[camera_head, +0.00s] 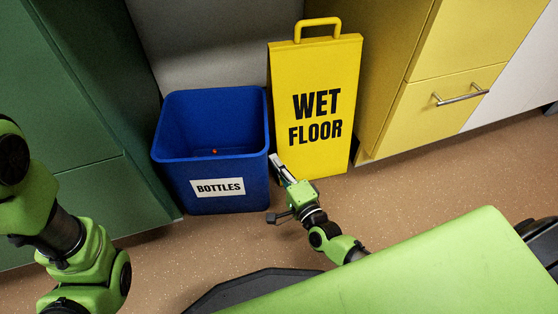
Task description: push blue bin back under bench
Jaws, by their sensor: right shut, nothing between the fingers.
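The blue bin (230,174) with a white BOTTLES label stands upright on the floor, in the gap between the green cabinet and the yellow wet floor sign. A small red thing lies inside it. My right gripper (276,167) is shut and empty, close to the bin's front right side. I cannot tell whether it touches the bin. My left arm shows at the left edge, but its gripper is out of the picture.
The yellow wet floor sign (318,150) stands just right of the bin. A green cabinet (100,160) is on the left and a yellow cabinet (450,70) with a drawer handle (460,95) on the right. A grey panel is behind the bin. Speckled brown floor (440,165) is clear at the right.

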